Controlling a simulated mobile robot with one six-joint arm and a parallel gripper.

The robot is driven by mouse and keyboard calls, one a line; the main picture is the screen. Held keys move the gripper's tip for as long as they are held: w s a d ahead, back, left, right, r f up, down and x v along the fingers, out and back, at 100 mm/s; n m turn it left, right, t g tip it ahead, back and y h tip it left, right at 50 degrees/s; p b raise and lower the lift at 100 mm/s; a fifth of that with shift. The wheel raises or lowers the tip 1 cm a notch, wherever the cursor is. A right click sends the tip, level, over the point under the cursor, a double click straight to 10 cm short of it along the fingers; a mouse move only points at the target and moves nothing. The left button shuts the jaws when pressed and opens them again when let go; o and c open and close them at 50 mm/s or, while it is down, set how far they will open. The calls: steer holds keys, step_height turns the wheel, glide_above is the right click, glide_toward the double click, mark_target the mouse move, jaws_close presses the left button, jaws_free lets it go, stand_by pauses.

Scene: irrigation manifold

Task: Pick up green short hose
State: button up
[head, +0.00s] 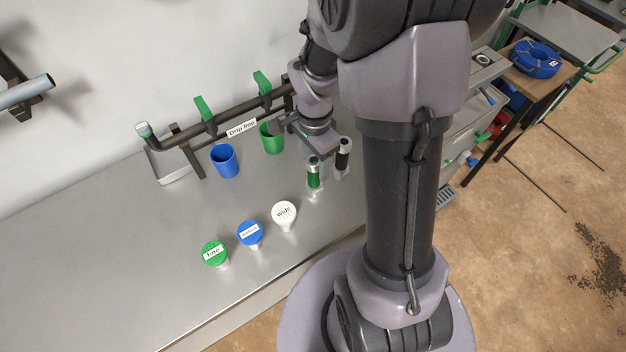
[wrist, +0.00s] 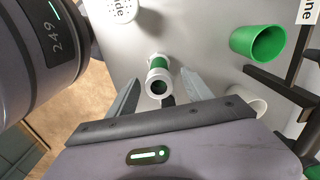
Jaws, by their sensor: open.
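The green short hose (head: 314,174) stands upright on the steel bench, a green tube with pale end collars. In the wrist view the green short hose (wrist: 158,78) shows its open end towards the camera, lying between the lines of my two fingers. My gripper (wrist: 160,84) is open and empty, with one finger on each side of the hose in that view. I cannot tell whether either finger touches it. In the head view my gripper (head: 308,133) is just above and behind the hose, its fingertips hard to make out.
A black short hose (head: 343,154) stands close to the right. A green cup (head: 271,138) and blue cup (head: 225,161) stand behind, below the drip line pipe (head: 240,115). White (head: 284,214), blue (head: 250,234) and green (head: 214,253) labelled heads stand in front. The bench's left is clear.

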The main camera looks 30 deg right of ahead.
mark_target(314, 176)
step_height(314, 176, down, 7)
steer(key=b, duration=0.3)
steer(key=shift+a+r, duration=0.1)
steer(key=shift+r, duration=0.1)
steer(key=shift+s+r, duration=0.1)
steer(key=shift+r, duration=0.05)
steer(key=shift+c, duration=0.9)
jaws_close()
